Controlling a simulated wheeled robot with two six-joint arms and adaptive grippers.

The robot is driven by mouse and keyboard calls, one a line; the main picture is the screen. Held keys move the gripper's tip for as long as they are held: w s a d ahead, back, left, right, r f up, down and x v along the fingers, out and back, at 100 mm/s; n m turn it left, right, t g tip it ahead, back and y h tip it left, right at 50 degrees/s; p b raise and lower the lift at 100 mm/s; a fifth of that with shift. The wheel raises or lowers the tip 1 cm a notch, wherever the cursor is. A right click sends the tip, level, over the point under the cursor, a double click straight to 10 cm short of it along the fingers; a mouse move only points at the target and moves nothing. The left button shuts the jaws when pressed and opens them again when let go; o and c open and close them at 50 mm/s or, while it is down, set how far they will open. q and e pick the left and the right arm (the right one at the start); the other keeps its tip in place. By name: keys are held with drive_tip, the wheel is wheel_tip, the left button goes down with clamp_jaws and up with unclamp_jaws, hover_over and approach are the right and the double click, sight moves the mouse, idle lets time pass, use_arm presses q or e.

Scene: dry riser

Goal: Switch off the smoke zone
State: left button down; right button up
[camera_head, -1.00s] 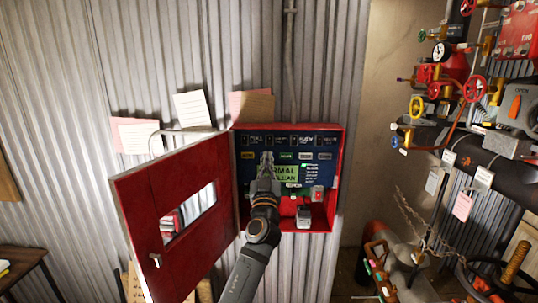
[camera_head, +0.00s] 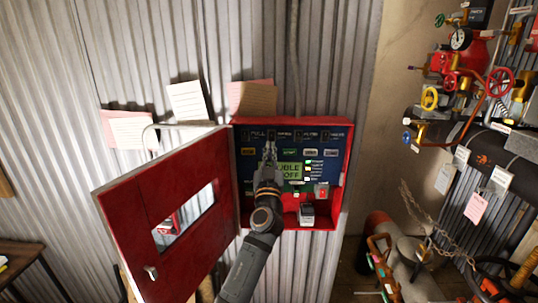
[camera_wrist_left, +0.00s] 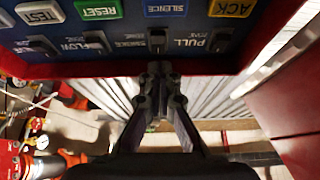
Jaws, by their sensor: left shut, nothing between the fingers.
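A red panel box (camera_head: 347,185) hangs open on the wall in the head view, with a blue face (camera_head: 328,145). A row of dark zone switches runs along its top, labelled pull, smoke, flow and valve. The smoke switch (camera_wrist_left: 157,42) shows in the left wrist view beside its label. My left gripper (camera_wrist_left: 160,70) is shut and empty, its tips close to that switch; I cannot tell whether they touch. The lever's position is unclear. The green display (camera_head: 291,172) reads letters ending in "UBLE" and "OFF", partly hidden by my left gripper (camera_head: 269,150). My right gripper is not in view.
The red door (camera_head: 165,200) stands open to the left. Ack, silence, reset and test buttons (camera_wrist_left: 98,10) lie below the switches. Paper notes (camera_head: 188,101) are on the wall above. Pipes and valve wheels (camera_head: 499,83) fill the right side.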

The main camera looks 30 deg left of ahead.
use_arm(q)
drive_tip(key=s+d+f+b, duration=0.3)
drive_tip(key=s+f+b, duration=0.2)
drive_tip(key=s+f, duration=0.1)
drive_tip(key=shift+s+f, duration=0.3)
drive_tip(key=shift+f, duration=0.1)
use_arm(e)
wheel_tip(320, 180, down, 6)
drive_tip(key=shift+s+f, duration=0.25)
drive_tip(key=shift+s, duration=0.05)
